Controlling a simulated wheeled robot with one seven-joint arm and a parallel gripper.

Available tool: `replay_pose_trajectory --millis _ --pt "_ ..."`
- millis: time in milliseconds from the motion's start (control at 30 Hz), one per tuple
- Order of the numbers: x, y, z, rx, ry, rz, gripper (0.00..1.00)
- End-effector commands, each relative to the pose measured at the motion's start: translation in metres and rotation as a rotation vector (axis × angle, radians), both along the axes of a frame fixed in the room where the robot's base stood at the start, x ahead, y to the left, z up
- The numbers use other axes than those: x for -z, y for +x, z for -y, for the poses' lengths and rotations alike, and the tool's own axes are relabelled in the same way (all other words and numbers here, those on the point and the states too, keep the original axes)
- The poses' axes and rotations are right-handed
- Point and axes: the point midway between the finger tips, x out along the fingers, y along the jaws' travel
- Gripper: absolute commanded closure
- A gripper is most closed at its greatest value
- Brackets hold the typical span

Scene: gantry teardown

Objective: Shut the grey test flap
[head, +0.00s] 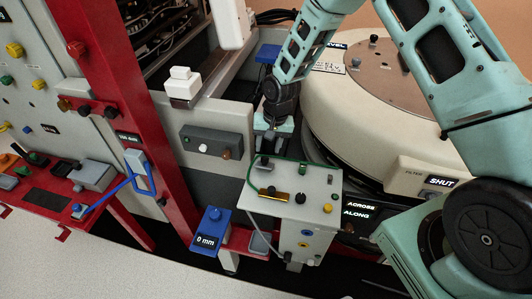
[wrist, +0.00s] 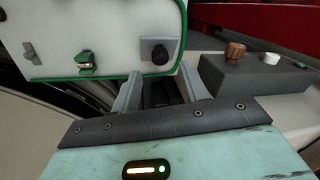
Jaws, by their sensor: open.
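My gripper (head: 270,139) points down behind the light grey box (head: 318,190). In the wrist view its two grey fingers (wrist: 160,88) stand apart with nothing held between them. The box's green-edged top (wrist: 115,45) shows just beyond the fingers, with a black knob (wrist: 160,53) near their tips. I cannot single out the grey test flap for sure. A dark grey block (head: 210,142) with a white and a brown knob is on the pale panel left of my gripper, and it also shows in the wrist view (wrist: 255,85).
A red post (head: 105,100) and a red bench (head: 100,205) stand at left. A blue unit reading 0 mm (head: 211,230) is in front. Pale floor (head: 80,265) is clear at front left.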

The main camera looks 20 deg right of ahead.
Motion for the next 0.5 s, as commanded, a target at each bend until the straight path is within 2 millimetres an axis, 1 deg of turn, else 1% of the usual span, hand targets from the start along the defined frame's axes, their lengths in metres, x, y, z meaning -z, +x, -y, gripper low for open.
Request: replay_pose_trajectory --millis 33,100,200,333,500 --pt "0.009 0.000 -0.002 0.000 0.000 -0.004 0.56" --pt "0.020 0.000 -0.003 0.001 -0.001 -0.004 0.56" --pt "0.033 0.002 -0.005 0.001 0.000 0.000 0.56" --pt "0.045 0.002 -0.007 0.000 -0.001 -0.001 0.56" --pt "0.051 0.003 -0.007 0.001 0.000 0.001 0.56"
